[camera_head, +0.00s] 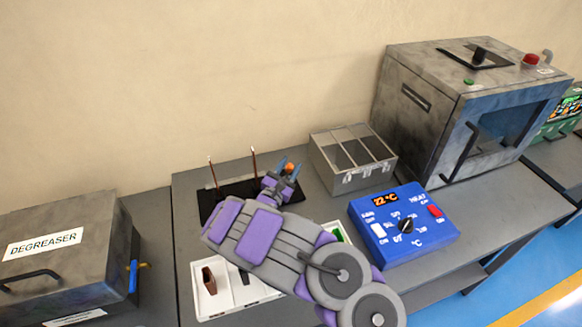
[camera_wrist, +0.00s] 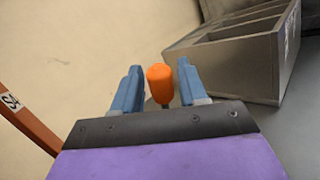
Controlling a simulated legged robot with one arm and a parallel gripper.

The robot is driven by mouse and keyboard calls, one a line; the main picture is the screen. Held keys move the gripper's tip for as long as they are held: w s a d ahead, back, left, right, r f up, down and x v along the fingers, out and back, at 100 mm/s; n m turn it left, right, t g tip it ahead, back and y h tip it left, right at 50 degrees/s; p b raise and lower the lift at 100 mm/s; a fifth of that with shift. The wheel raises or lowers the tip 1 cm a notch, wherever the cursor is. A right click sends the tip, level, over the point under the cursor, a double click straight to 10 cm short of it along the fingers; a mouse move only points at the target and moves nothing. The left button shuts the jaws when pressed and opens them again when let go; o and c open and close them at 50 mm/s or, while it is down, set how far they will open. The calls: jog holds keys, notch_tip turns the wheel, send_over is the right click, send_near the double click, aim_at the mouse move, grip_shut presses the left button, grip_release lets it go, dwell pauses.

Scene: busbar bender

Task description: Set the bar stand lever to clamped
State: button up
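The bar stand has a black base (camera_head: 209,203) with two thin upright rods (camera_head: 254,163), and it stands at the back of the grey table. The lever's orange knob (camera_head: 289,167) shows at the stand's right end. My gripper (camera_head: 287,170) is at the knob, with its blue fingers open on either side of it. In the wrist view the orange knob (camera_wrist: 159,82) sits between the two blue fingers of my gripper (camera_wrist: 158,88). A gap shows on each side of the knob. The lever's lower part and pivot are hidden behind my gripper.
A grey divided bin (camera_head: 352,160) stands right of the stand; it is close in the wrist view (camera_wrist: 235,65). A reddish-brown bar (camera_wrist: 25,118) rises at left there. A blue heater box (camera_head: 403,225), white tray (camera_head: 212,303) and degreaser (camera_head: 65,255) surround my arm.

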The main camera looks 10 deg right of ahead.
aim_at(289, 165)
jog(key=shift+o, duration=0.4)
jog(key=shift+a, duration=0.4)
jog(key=shift+d+r, duration=0.15)
jog(key=shift+d, duration=0.35)
jog(key=shift+r, duration=0.2)
jog(key=r, duration=0.1)
jog(key=r+p, duration=0.1)
jog(key=r, duration=0.1)
jog(key=shift+s+a+r, duration=0.15)
jog(key=shift+s+a, duration=0.15)
jog(key=shift+s, duration=0.05)
jog(key=s+d+r+p, duration=0.1)
jog(key=s+p, duration=0.2)
jog(key=s, duration=1.2)
jog(key=shift+s+d, duration=0.1)
jog(key=shift+c, duration=0.5)
